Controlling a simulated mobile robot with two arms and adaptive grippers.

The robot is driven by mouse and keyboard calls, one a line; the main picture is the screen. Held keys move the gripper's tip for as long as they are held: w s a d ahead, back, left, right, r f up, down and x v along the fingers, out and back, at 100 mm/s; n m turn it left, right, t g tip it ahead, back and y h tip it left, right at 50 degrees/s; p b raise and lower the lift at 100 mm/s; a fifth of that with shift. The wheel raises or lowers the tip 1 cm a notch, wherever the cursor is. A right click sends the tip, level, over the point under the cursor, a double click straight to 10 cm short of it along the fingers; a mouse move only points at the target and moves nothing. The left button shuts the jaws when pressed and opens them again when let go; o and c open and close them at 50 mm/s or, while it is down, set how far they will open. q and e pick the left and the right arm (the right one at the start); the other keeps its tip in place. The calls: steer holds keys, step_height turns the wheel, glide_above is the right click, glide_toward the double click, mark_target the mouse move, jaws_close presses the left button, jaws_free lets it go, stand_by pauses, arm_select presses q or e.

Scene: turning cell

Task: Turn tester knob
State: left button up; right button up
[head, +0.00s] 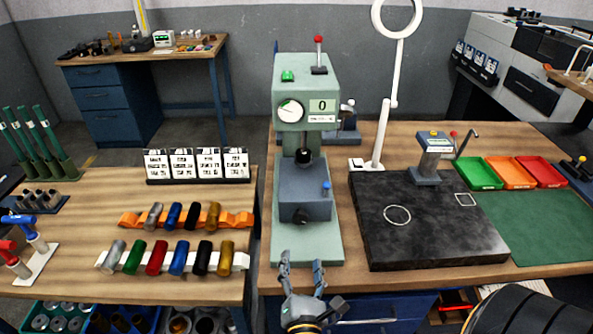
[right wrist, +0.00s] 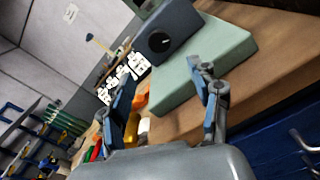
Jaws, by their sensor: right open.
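The pale green tester (head: 321,85) stands on the middle bench, with a dial and a display reading 0. A dark round knob (head: 300,215) sits on the front of its blue-grey block (head: 313,186). In the right wrist view the knob (right wrist: 159,42) shows on the block's face, beyond my fingertips. My right gripper (head: 301,268) is open and empty in front of the tester's base, short of the knob and apart from it. In the right wrist view its two fingers (right wrist: 161,75) stand wide apart. My left gripper is not in view.
A dark stone plate (head: 440,248) with a white ring-lamp stand (head: 379,140) lies right of the tester. Racks of coloured cylinders (head: 178,262) stand on the left bench (head: 90,195). Green, orange and red trays (head: 512,172) lie at the right. A gap separates the two benches.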

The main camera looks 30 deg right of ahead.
mark_target(300, 221)
stand_by(0.6)
steer(key=w+d+n+b, duration=0.2)
steer(key=w, duration=0.1)
steer(key=w+d+n+b, duration=0.1)
steer(key=w+d, duration=0.1)
steer(key=w, duration=0.1)
steer(key=w+d+n+b, duration=0.1)
steer(key=w+n+b, duration=0.1)
steer(key=w, duration=0.1)
steer(key=shift+w+d+r+n+b, duration=0.1)
steer(key=shift+d+n+b, duration=0.2)
steer(key=shift+d+b, duration=0.1)
steer(key=shift+w+d, duration=0.3)
steer(key=shift+w, duration=0.2)
